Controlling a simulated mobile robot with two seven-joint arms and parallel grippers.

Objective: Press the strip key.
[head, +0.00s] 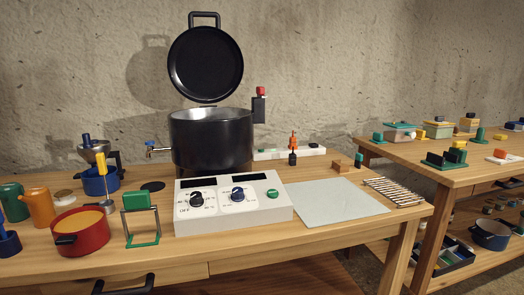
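A long white strip (311,151) lies on the wooden table behind the control box, right of the big black pot. Small green marks show on its top, but they are too small to tell which one is the key or whether it is pressed. An orange and black upright piece (293,146) stands at the strip and hides part of its middle. The pot covers the area at the strip's left end. Neither of my grippers shows in the head view.
A white control box (234,221) with two dials and a green button stands in front of the black pot (210,138), whose lid is raised. A pale mat (330,203) and a metal rack (394,191) lie right. A red pot (82,236) and green stand (141,236) are left.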

